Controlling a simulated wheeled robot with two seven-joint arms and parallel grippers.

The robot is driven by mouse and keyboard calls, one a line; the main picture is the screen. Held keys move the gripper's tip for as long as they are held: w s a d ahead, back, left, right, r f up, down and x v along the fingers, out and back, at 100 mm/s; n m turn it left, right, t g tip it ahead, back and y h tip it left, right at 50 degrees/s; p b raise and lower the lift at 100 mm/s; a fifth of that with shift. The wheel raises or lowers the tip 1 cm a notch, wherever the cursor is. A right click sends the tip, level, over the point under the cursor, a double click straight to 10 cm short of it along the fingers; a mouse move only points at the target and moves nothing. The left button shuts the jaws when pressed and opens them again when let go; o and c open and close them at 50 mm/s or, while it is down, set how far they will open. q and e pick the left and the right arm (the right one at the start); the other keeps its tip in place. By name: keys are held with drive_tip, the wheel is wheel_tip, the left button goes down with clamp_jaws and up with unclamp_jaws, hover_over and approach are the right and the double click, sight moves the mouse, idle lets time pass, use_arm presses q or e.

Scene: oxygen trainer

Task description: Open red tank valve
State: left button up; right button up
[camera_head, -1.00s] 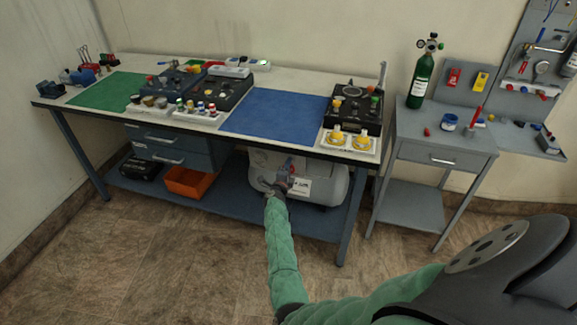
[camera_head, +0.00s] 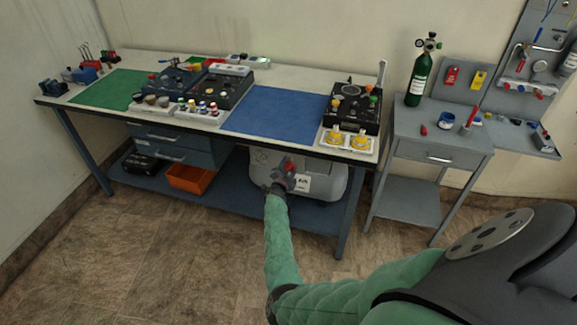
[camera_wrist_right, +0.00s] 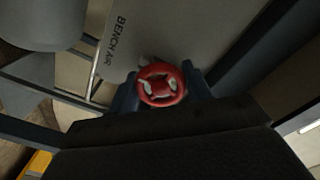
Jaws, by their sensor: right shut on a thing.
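The tank (camera_head: 322,184) is a light grey cylinder on the low shelf under the bench, with a white label on its front. Its red valve handwheel (camera_head: 289,166) shows at the tank's front, just above my right gripper. In the right wrist view the red round handwheel (camera_wrist_right: 161,84) sits between the two blue fingers of my right gripper (camera_wrist_right: 162,88), which is shut on it. The tank's side there reads "BENCH AIR" (camera_wrist_right: 108,48). In the head view my right gripper (camera_head: 284,178) is small and partly hides the valve. My left gripper is not in view.
The bench shelf (camera_head: 230,197) holds an orange bin (camera_head: 188,178) left of the tank. Blue drawers (camera_head: 172,146) hang above the bin. The bench top and its leg (camera_head: 352,212) frame the space around the tank. A green cylinder (camera_head: 418,82) stands on the side table.

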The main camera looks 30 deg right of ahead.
drive_tip(key=shift+a+n, duration=0.1)
drive_tip(key=shift+n, duration=0.2)
drive_tip(key=o, duration=1)
drive_tip(key=shift+w+f, duration=0.1)
